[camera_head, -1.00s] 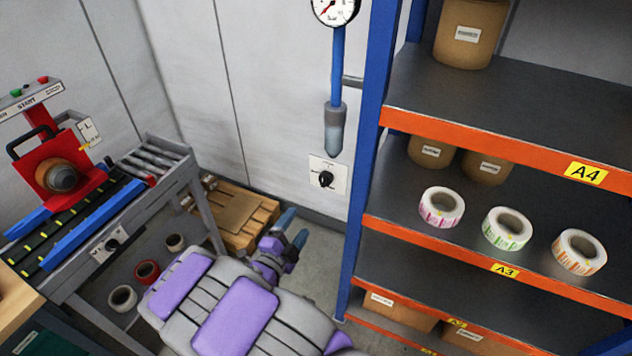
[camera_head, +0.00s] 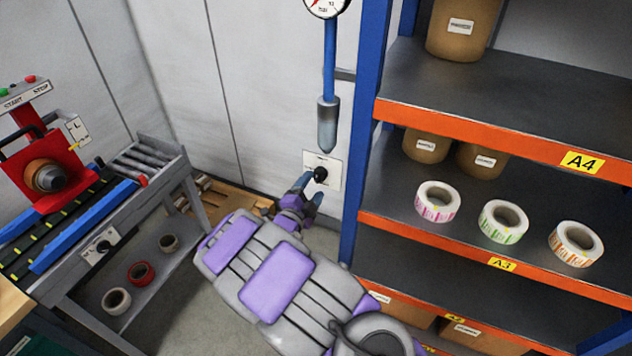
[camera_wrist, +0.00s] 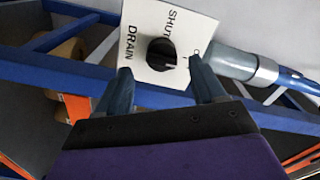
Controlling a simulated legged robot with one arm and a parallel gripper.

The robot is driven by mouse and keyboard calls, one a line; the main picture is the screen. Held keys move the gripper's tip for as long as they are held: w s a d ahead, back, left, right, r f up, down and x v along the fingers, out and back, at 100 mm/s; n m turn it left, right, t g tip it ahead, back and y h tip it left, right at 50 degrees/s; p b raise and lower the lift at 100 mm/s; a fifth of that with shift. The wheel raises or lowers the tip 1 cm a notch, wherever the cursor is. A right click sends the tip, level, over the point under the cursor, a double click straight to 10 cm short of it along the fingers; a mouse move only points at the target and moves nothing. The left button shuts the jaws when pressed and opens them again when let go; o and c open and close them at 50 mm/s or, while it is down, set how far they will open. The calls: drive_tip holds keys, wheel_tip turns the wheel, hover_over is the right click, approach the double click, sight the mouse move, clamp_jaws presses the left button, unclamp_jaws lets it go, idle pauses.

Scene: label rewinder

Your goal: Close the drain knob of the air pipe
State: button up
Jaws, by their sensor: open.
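The drain knob (camera_head: 320,174) is a black rotary knob on a white plate (camera_head: 333,165) on the wall, below the blue air pipe (camera_head: 330,62) and its grey end piece (camera_head: 327,125). In the wrist view the knob (camera_wrist: 162,52) sits on the plate (camera_wrist: 190,22), which reads DRAIN on one side and SHUT on another. My gripper (camera_head: 308,187) is open just in front of the knob, and its fingers partly overlap the plate's lower left. In the wrist view the fingers of my gripper (camera_wrist: 160,84) lie either side of the knob's lower side. I cannot tell whether they touch it.
A blue and orange shelf rack (camera_head: 480,131) stands close on the right, its blue post beside the plate. A roller bench (camera_head: 135,210) with a red machine is on the left. A wooden pallet (camera_head: 220,197) lies on the floor by the wall.

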sight(317, 180)
drive_tip(key=shift+x, duration=1.85)
drive_tip(key=shift+c, duration=0.5)
drive_tip(key=c, duration=1)
drive_tip(key=shift+o, duration=0.2)
